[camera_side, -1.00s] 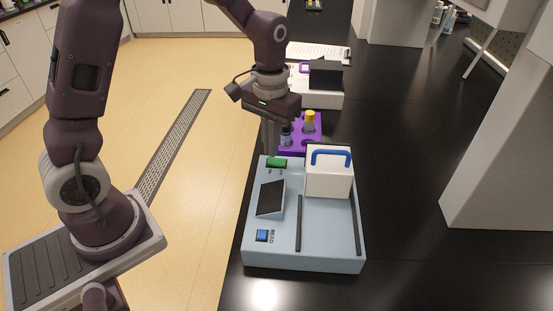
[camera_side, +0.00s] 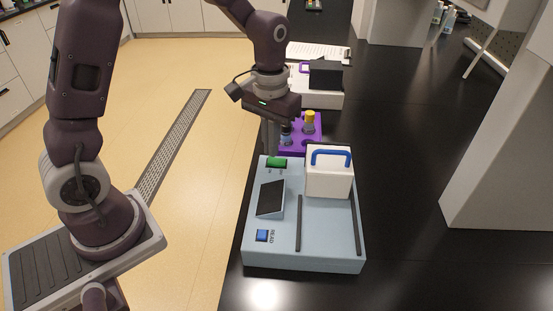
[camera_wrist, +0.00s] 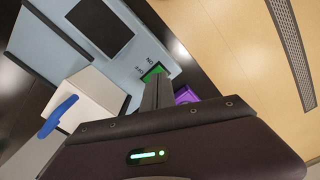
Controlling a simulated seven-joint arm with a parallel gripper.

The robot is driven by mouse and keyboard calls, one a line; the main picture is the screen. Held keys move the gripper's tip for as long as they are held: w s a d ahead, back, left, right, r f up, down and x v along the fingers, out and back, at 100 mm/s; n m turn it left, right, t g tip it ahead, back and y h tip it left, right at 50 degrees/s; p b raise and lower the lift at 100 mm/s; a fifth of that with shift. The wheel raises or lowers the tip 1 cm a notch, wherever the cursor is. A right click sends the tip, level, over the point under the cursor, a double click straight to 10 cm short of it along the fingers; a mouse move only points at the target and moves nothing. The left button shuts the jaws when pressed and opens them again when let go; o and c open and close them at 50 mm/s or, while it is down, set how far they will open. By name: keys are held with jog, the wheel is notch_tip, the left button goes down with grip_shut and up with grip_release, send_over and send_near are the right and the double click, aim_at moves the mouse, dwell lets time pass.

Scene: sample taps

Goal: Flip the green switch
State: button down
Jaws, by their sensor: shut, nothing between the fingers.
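The green switch (camera_side: 277,162) sits at the far left corner of the light blue device (camera_side: 277,245). It also shows in the wrist view (camera_wrist: 153,73), partly hidden behind the fingers. My gripper (camera_side: 270,150) points down, shut and empty, just behind the switch in the side view. In the wrist view my gripper (camera_wrist: 157,88) has its fingertips right by the switch. I cannot tell whether they touch it. Lettering beside the switch shows in the wrist view, but its set position is unclear.
A white block with a blue handle (camera_side: 328,180), a dark screen (camera_side: 270,198) and a blue READ button (camera_side: 262,235) are on the device. A purple rack (camera_side: 299,146) with a yellow-capped vial (camera_side: 309,121) stands behind. The black counter (camera_side: 400,200) is clear at right.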

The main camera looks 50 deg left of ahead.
aim_at(270, 160)
jog(key=shift+f, duration=0.9)
dwell(0.6)
jog(key=shift+r, duration=3.55)
jog(key=s+d+r+m+t, duration=0.1)
jog(key=s+r, duration=0.3)
jog(key=s, duration=0.6)
jog(key=s+d+r+m+t, duration=0.1)
jog(key=s+r+t, duration=0.3)
jog(key=s, duration=0.6)
jog(key=shift+r+m+t, duration=0.3)
jog(key=shift+r+m, duration=0.2)
jog(key=shift+r, duration=0.05)
